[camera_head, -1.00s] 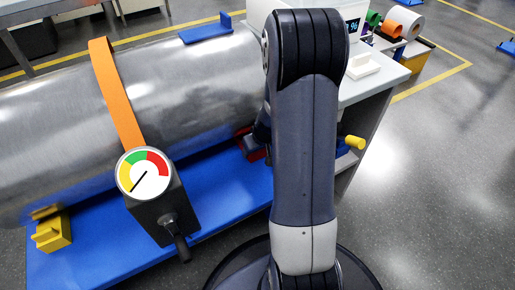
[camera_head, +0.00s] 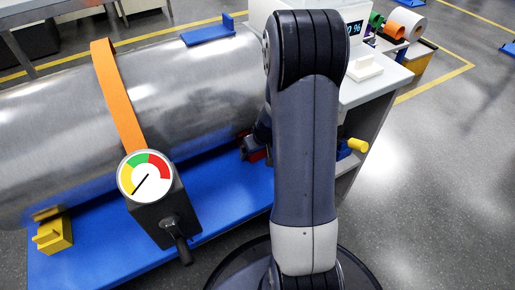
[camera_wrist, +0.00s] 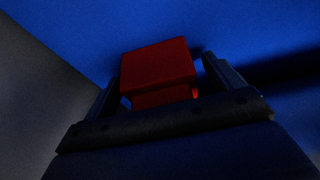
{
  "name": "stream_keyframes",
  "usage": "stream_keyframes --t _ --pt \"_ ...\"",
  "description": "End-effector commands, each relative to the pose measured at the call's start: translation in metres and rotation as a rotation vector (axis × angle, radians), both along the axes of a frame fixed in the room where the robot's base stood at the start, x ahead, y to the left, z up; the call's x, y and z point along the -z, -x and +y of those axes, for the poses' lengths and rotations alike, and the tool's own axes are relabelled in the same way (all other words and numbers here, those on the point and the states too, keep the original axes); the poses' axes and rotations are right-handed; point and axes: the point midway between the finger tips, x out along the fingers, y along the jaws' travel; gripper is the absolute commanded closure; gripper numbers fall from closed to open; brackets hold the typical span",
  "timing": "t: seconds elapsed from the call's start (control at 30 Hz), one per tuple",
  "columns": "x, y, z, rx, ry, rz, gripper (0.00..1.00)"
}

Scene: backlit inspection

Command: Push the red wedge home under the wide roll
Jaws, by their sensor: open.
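The wide roll (camera_head: 190,95) is a large shiny metal cylinder lying on a blue bed (camera_head: 105,250) in the head view. The red wedge (camera_head: 256,155) shows as a small dark red patch at the roll's lower right, mostly hidden behind my arm. In the wrist view, the red wedge (camera_wrist: 157,66) is a block on the blue surface, in front of my gripper (camera_wrist: 160,82). My gripper is open, with one dark finger on each side of the wedge. Whether the fingers or palm touch it is too dark to tell. The wedge's contact with the roll is hidden.
An orange strap (camera_head: 118,95) crosses the roll, with a dial gauge (camera_head: 146,176) and dark handle in front. A yellow wedge (camera_head: 55,234) sits at the roll's left end. A yellow peg (camera_head: 357,145) sticks out right of my arm. Open floor lies at right.

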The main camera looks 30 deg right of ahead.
Motion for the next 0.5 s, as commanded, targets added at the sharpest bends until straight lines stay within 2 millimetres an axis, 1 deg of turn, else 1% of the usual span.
stream_keyframes --t 0.03,0.17,0.3,0.5 --pt "-0.009 -0.005 -0.001 0.000 0.006 -0.016 0.11" --pt "-0.028 0.002 -0.002 0.001 0.008 -0.019 0.11" --pt "-0.057 0.014 -0.003 0.003 0.007 -0.019 0.11" --pt "-0.088 0.031 -0.002 0.002 0.003 -0.011 0.11"
